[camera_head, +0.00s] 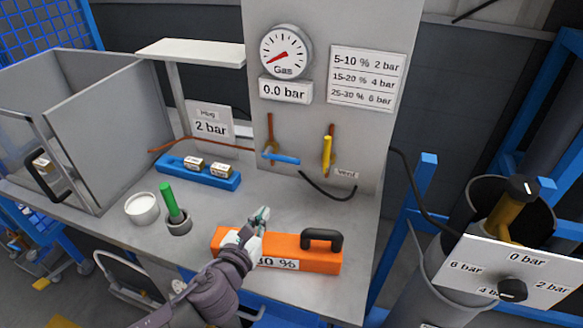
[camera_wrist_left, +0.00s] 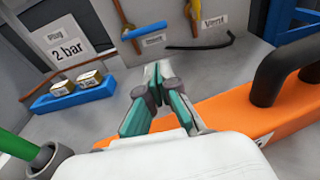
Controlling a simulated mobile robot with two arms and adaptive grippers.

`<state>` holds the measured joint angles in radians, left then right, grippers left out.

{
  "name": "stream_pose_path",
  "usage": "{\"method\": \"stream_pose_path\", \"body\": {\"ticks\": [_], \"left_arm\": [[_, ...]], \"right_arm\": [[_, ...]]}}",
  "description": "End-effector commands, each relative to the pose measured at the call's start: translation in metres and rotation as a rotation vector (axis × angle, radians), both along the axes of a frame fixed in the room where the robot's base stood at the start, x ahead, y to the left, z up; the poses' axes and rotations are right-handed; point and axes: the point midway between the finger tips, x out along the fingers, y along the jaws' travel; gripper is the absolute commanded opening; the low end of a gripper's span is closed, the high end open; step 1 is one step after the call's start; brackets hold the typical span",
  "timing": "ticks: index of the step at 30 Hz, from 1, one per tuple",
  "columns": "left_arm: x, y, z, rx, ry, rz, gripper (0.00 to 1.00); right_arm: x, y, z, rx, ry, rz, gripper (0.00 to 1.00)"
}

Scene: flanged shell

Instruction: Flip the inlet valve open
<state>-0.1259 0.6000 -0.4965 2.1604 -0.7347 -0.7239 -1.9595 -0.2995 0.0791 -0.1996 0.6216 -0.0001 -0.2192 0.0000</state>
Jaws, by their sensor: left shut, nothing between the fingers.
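The inlet valve's blue handle (camera_head: 281,157) lies roughly level on the grey panel, at the end of a copper pipe. In the left wrist view the blue handle (camera_wrist_left: 145,30) shows at the top, above a small label too blurred to read. My left gripper (camera_head: 262,214) is in front of and below the handle, apart from it, over the orange case. Its green-padded fingers (camera_wrist_left: 157,72) are shut and empty. My right gripper is not in view.
The vent valve's yellow handle (camera_head: 327,155) stands upright right of the inlet valve, with a black hose below. The orange case (camera_head: 312,255) has a raised black handle. The gas gauge (camera_head: 286,51) is above a 0.0 bar sign. A blue holder (camera_head: 198,173) sits left.

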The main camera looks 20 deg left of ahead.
Motion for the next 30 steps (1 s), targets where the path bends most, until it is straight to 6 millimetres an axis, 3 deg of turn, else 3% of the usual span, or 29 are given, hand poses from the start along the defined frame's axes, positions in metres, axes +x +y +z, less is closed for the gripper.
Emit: {"method": "stream_pose_path", "body": {"ticks": [3,8,16,30], "left_arm": [[0.002,0.000,0.000,-0.002,0.000,0.001,0.00],[0.017,0.000,-0.001,-0.003,-0.002,0.002,0.00],[0.072,-0.002,-0.008,-0.005,-0.002,0.004,0.00],[0.170,-0.006,-0.023,-0.006,0.000,0.003,0.00]], "right_arm": [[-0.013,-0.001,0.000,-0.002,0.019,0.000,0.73],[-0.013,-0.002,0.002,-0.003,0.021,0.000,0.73],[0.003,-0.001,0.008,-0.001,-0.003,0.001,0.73],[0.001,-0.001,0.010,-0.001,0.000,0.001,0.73]]}}
